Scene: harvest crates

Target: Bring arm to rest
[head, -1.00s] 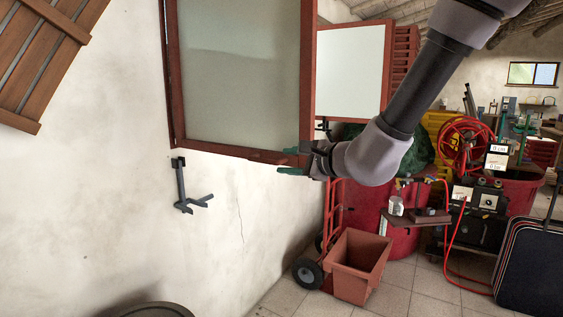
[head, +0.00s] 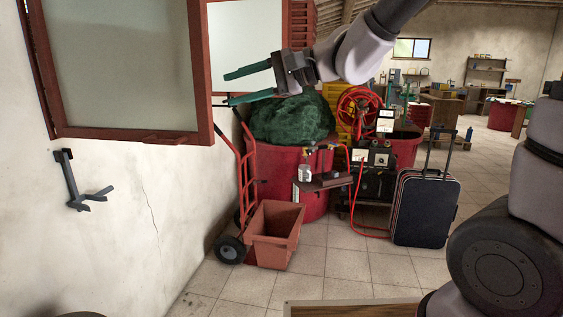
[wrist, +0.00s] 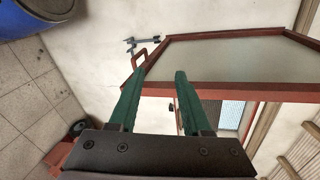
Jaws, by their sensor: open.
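My gripper (head: 250,85) is open and empty, with two green fingers pointing left in the head view. It is raised in the air, in front of the red-framed window shutter and the green bundle in the picture. In the wrist view the green fingers (wrist: 155,78) stand apart with nothing between them. Beyond them is the frosted panel (wrist: 230,62) with its red frame. My arm reaches in from the upper right of the head view.
The red-framed panel (head: 203,100) stands out at the left, near a wall hook (head: 72,185). A hand truck (head: 247,175), a terracotta planter (head: 272,240), red tubs (head: 315,195) and a black suitcase (head: 425,208) stand on the tiled floor. Open floor lies in front.

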